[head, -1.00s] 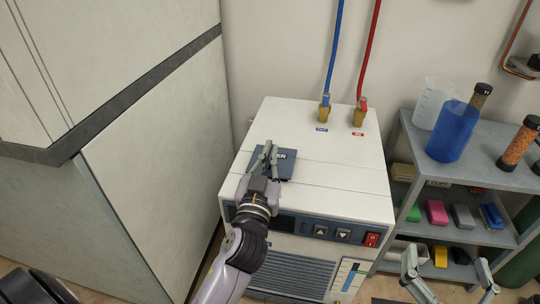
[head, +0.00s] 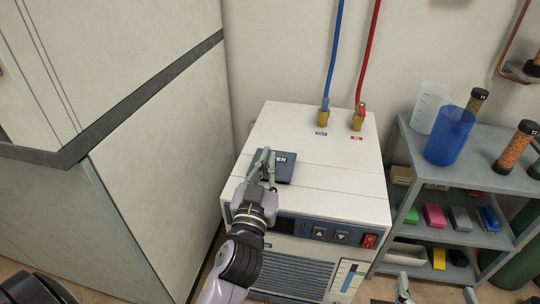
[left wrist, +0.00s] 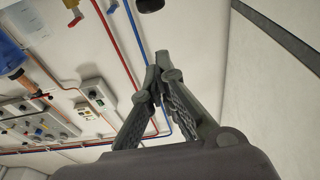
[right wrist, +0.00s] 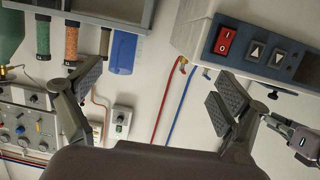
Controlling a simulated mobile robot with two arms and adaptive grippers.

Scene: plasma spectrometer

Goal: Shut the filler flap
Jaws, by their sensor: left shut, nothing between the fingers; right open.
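The filler flap (head: 281,168) is a dark blue square plate with white lettering on the top of the white chiller unit (head: 330,178). It looks flat, lying on the top. My left gripper (head: 265,158) is over the flap's left part, its fingers shut and empty; whether they touch it I cannot tell. The left wrist view shows the same fingers closed tip to tip (left wrist: 158,75). My right gripper (head: 435,294) is low at the bottom right of the head view, in front of the shelf. In the right wrist view it is open and empty (right wrist: 150,95).
Blue and red hoses rise from brass fittings (head: 357,121) at the unit's back. A large pale cabinet (head: 150,170) stands close on the left.

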